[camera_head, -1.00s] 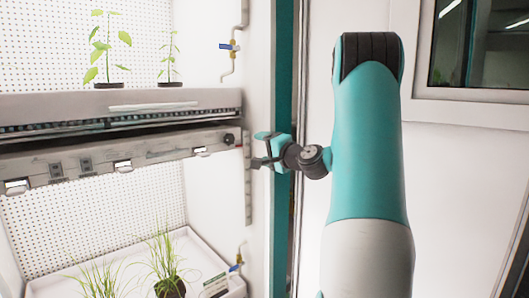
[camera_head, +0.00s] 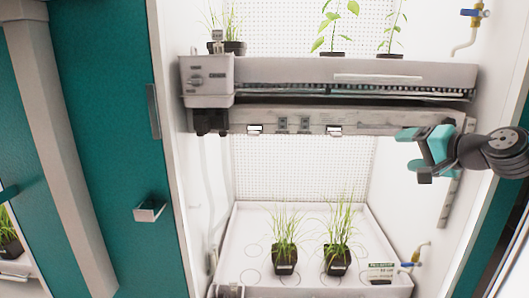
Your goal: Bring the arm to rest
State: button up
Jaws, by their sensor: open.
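My gripper (camera_head: 418,152) is at the right of the head camera view, in front of the growth chamber's right side wall. Its fingers point left and stand apart with nothing between them. My dark wrist joint (camera_head: 495,152) shows behind it at the right edge. The rest of my arm is out of the frame. The gripper overlaps the right end of the shelf rail in the picture; I cannot tell whether they touch.
The upper shelf (camera_head: 330,72) bears potted plants and a grey control box (camera_head: 207,80). Below, a white tray (camera_head: 300,213) holds two grass pots (camera_head: 285,255) and a label card (camera_head: 381,272). A valve (camera_head: 415,257) sits at lower right. A teal door (camera_head: 110,120) with a handle (camera_head: 149,212) is left.

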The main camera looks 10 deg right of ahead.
jog(key=s+a+f+n+g+y, duration=0.25)
jog(key=a+n+g, duration=0.3)
jog(key=a, duration=0.85)
jog(key=s+a+f+n+g+h, duration=0.1)
jog(key=s+a+n+g, duration=0.3)
jog(key=s, duration=0.4)
jog(key=s+a+f+n+g, duration=0.2)
jog(key=s+a+n, duration=0.1)
jog(key=s+a, duration=0.3)
jog(key=s+a+f+n+g+h, duration=0.1)
jog(key=s+a+n+g, duration=0.25)
jog(key=s, duration=0.55)
notch_tip(320, 180, up, 15)
jog(key=p, duration=1.4)
jog(key=shift+a+f+n+t+p, duration=0.15)
jog(key=shift+a+n+t+p, duration=0.15)
jog(key=shift+t+p, duration=0.1)
